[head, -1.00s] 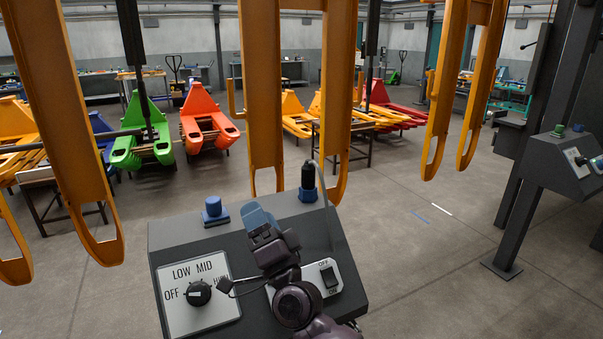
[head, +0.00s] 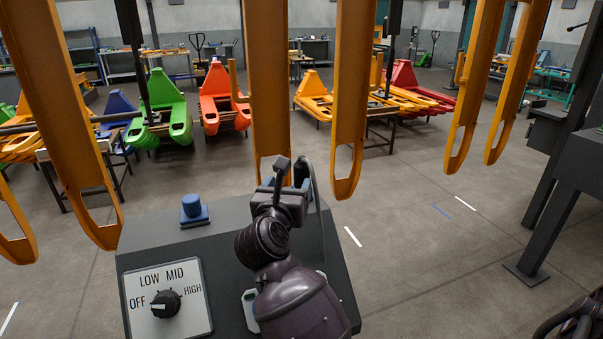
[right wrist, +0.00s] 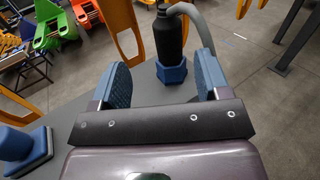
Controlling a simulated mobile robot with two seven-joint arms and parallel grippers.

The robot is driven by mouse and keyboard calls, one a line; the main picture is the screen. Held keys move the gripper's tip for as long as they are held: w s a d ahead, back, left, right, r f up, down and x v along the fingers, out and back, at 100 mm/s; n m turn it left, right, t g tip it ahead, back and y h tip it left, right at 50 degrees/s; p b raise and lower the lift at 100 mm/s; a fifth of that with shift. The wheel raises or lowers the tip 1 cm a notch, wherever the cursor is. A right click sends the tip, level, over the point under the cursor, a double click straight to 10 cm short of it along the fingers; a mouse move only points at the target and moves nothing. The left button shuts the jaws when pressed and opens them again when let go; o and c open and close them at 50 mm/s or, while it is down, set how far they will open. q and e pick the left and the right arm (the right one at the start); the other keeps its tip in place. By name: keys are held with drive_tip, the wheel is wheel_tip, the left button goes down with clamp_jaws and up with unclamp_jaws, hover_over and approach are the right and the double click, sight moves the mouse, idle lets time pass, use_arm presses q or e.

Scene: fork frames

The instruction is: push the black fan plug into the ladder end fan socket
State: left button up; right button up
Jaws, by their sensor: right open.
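The black plug (right wrist: 168,38) is an upright black cylinder with a grey cable bending from its top. Its lower end meets a blue hexagonal socket (right wrist: 171,73) on the grey console; how deep it sits I cannot tell. In the head view the plug (head: 303,170) is partly hidden behind my right gripper (head: 284,178). In the right wrist view my right gripper (right wrist: 163,82) is open, its two blue-padded fingers either side of the socket's direction, apart from the plug. A second blue fitting (head: 192,211) with a square base stands at the console's back left. My left gripper is not in view.
The sloping console (head: 225,238) carries a black speed knob (head: 165,303) on a white plate. Orange fork frames (head: 350,100) hang close behind the console. The floor to the right is mostly clear, with a dark post (head: 545,225) farther right.

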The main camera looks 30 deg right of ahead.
sight(300, 171)
drive_tip(key=shift+s+a+f+m, duration=0.1)
drive_tip(key=shift+s+m, duration=0.05)
drive_tip(key=shift+m, duration=0.25)
drive_tip(key=x, duration=0.5)
drive_tip(key=shift+p, duration=0.35)
drive_tip(key=d, duration=0.1)
drive_tip(key=w+d, duration=0.1)
drive_tip(key=w+d+p, duration=0.1)
drive_tip(key=d, duration=0.1)
drive_tip(key=shift+w+r, duration=0.2)
drive_tip(key=shift+r, duration=0.15)
drive_tip(key=shift+w+d+f, duration=0.1)
drive_tip(key=shift+w+d, duration=0.25)
drive_tip(key=shift+w, duration=0.05)
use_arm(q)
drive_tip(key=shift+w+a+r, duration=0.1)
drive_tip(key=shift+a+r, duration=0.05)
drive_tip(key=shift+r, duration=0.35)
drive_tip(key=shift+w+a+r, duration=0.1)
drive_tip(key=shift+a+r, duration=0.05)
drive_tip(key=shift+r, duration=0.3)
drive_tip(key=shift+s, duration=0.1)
use_arm(e)
drive_tip(key=c, duration=1)
